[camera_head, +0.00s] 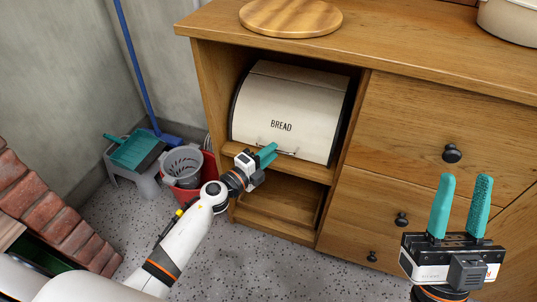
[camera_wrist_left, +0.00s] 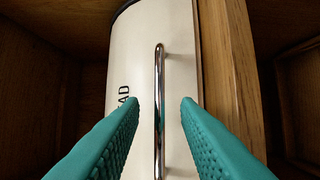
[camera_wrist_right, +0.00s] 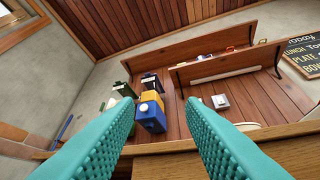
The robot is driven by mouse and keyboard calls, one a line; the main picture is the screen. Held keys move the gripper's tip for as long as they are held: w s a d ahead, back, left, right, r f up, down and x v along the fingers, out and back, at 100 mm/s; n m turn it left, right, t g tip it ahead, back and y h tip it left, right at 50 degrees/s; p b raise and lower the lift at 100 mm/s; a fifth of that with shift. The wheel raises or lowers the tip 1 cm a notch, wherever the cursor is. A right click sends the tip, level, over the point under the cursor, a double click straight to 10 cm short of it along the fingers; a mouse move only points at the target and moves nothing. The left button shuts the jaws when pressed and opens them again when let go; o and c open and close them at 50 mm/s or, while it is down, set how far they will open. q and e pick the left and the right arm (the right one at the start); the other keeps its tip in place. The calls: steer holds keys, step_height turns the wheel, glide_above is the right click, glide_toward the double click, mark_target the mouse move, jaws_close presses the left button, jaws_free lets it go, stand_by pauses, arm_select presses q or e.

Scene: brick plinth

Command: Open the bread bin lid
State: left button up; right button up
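The cream bread bin (camera_head: 290,110), marked BREAD, sits in the open upper compartment of the wooden cabinet with its lid down. A thin metal bar handle (camera_head: 277,151) runs along the lid's lower edge. My left gripper (camera_head: 268,153) is in front of the handle. In the left wrist view the handle (camera_wrist_left: 159,110) stands between the two open teal fingers (camera_wrist_left: 160,100), with space on both sides. My right gripper (camera_head: 460,205) is open and empty, fingers up, in front of the drawers at the right.
A round wooden board (camera_head: 290,16) and a cream pot (camera_head: 510,20) stand on the cabinet top. The compartment's side walls and shelf (camera_head: 310,170) closely frame the bin. A red bucket (camera_head: 207,180), grey basket and stool with a teal dustpan stand on the floor at left.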

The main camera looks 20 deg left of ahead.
arm_select(q)
jaws_close()
stand_by(0.3)
